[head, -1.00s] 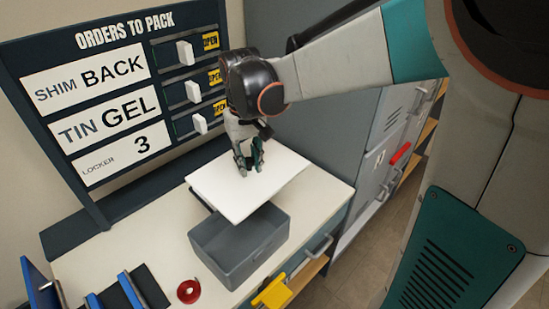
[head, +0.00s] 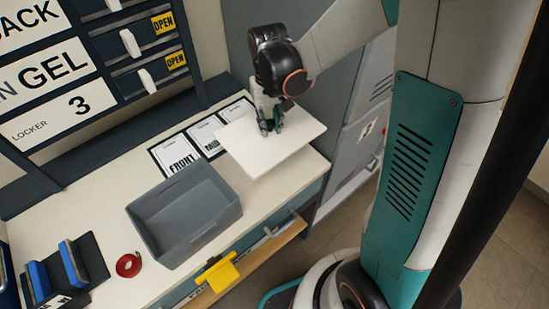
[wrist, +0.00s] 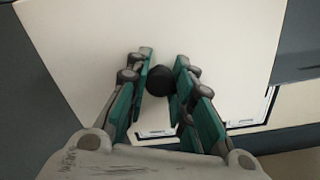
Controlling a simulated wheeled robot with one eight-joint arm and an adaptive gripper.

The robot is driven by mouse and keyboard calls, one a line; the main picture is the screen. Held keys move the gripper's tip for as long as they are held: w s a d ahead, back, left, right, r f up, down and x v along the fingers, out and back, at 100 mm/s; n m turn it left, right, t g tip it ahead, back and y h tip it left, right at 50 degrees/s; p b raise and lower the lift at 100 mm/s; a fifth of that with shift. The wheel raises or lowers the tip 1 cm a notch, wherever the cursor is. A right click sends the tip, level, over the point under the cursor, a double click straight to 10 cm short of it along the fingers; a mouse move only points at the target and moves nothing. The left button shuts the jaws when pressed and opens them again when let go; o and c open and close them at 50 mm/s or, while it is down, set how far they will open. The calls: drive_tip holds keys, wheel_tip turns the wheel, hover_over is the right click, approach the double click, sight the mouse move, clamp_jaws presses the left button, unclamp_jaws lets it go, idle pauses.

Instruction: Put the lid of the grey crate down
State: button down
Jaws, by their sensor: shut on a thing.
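My gripper (head: 270,127) is shut on the dark knob (wrist: 160,82) of the white lid (head: 270,150). The lid is flat and roughly level, at the right end of the worktop, to the right of the grey crate (head: 185,215). It covers part of the label cards below it. I cannot tell whether its underside touches the worktop. The crate stands open and looks empty. In the wrist view the lid (wrist: 90,50) fills most of the picture, with the fingers on either side of the knob.
Label cards (head: 175,155) lie behind the crate, one reading FRONT. A red ring (head: 128,265) and a dark rack with blue pieces (head: 72,265) are on the worktop's left. A yellow piece (head: 217,272) sits at the front edge. The order board (head: 60,80) stands behind.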

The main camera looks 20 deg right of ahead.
sight(270, 133)
wheel_tip(270, 133, down, 17)
drive_tip(key=b, duration=0.4)
drive_tip(key=shift+r+b, duration=0.2)
drive_tip(key=shift+b, duration=0.15)
drive_tip(key=shift+f, duration=0.2)
drive_tip(key=c, duration=1.4)
unclamp_jaws()
drive_tip(key=shift+r, duration=0.2)
wheel_tip(270, 133, up, 12)
drive_tip(key=p, duration=0.4)
drive_tip(key=shift+r, duration=0.15)
drive_tip(key=s+r+n+t, duration=0.1)
drive_tip(key=s+r+t, duration=0.6)
drive_tip(key=s+r, duration=0.8)
drive_tip(key=shift+r, duration=1.7)
